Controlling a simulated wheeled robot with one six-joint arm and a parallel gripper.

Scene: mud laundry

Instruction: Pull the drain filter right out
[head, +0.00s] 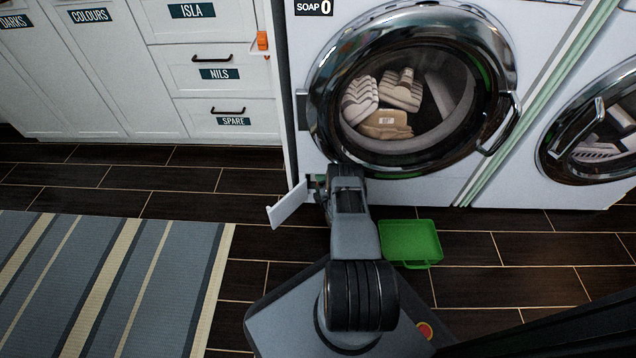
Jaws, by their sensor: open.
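The front-loading washer (420,180) stands ahead, its round door shut. A small white flap (288,207) low at its left front corner stands open, swung out to the left. My gripper (344,175) is low at the washer's front, just right of the flap. Its jaws are open, but the arm covers most of them. The drain filter cannot be made out; my arm and gripper hide most of the space behind the flap. I cannot tell whether the jaws touch anything.
A shallow green tray (410,240) lies on the dark floor right of my arm. A striped rug (110,285) covers the floor at left. White drawers (225,85) stand behind left, and a second machine (600,130) at right.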

